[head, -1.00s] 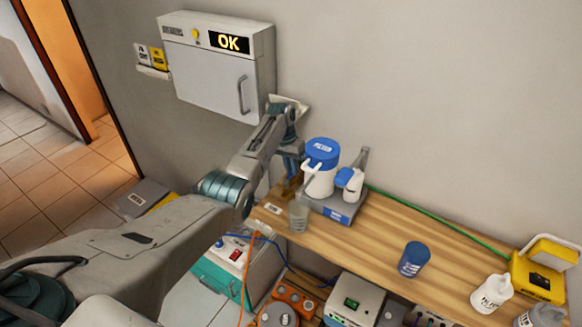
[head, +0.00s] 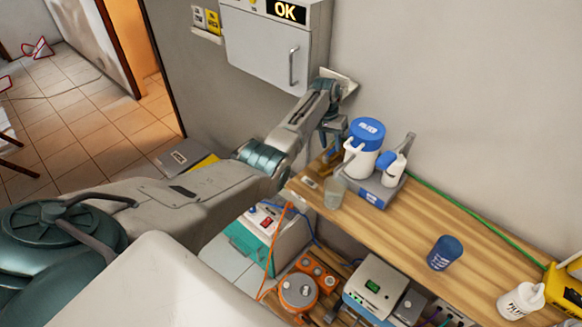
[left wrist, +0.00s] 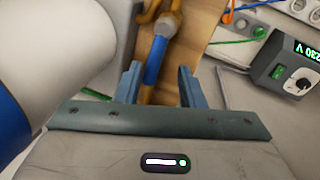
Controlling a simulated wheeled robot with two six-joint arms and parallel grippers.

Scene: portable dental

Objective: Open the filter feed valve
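The filter (head: 360,160) is a white canister with a blue lid on a grey base at the table's far left end. In the left wrist view it fills the left side as a white body with a blue band (left wrist: 15,140). A valve with a blue lever handle (left wrist: 154,62) and brass-yellow fittings lies ahead of my left gripper (left wrist: 160,85). The handle shows between the two fingertips, with gaps on both sides. The gripper is open and also shows in the head view (head: 331,138), left of the filter. My right gripper is not in view.
A clear cup (head: 335,191) stands near the table's front edge, close to the filter. A blue cup (head: 444,253) and a white bottle (head: 521,300) stand further right. A wall cabinet (head: 272,45) reading OK hangs above. The tabletop (head: 415,218) between filter and blue cup is clear.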

